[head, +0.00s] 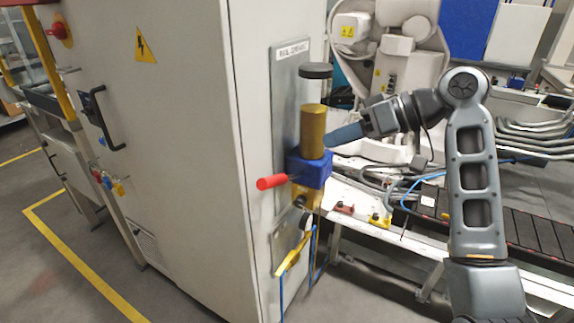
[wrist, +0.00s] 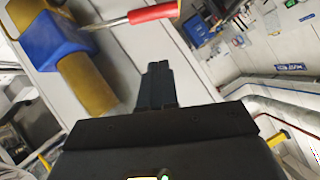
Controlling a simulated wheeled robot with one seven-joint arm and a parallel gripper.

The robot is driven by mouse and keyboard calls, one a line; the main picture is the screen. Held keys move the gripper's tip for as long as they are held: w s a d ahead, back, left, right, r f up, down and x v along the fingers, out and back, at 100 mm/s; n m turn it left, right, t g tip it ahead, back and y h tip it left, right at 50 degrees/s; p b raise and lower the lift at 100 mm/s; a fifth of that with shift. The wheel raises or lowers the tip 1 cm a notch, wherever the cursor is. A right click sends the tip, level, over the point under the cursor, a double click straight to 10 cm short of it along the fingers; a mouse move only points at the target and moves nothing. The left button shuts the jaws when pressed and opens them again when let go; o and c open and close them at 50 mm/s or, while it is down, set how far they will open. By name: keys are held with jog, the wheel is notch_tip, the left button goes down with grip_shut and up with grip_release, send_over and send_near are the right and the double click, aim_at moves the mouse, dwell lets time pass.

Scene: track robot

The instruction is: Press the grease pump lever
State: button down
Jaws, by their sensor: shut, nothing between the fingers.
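The grease pump is mounted on the side of a grey cabinet, with a blue block (head: 309,170) and a brass cylinder (head: 313,130) standing on it. Its lever ends in a red handle (head: 271,182) that sticks out to the left of the block. My gripper (head: 332,138) is beside the cylinder on its right, higher than the lever, with its fingers shut and empty. In the wrist view the shut fingers (wrist: 158,68) point past the red handle (wrist: 153,13), which lies apart from them near the top edge. The blue block (wrist: 50,38) shows at the upper left.
The large grey cabinet (head: 180,130) fills the left side, with a black door handle (head: 100,118). A yellow-handled part (head: 293,254) and hoses hang below the pump. A machine (head: 395,50) and cable bench stand behind my arm. Floor left of the cabinet is open.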

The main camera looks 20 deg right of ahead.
jog(key=shift+d+r, duration=0.2)
jog(key=shift+r, duration=0.3)
jog(key=p, duration=0.2)
send_over(284, 178)
jog(key=s+d, duration=0.2)
jog(key=s, duration=0.1)
notch_tip(284, 178, down, 4)
jog(key=f, duration=0.2)
jog(key=a+f, duration=0.2)
jog(key=shift+w+a+f, duration=0.2)
jog(key=shift+w+f, duration=0.05)
jog(key=shift+f, duration=0.1)
jog(key=shift+a+f, duration=0.1)
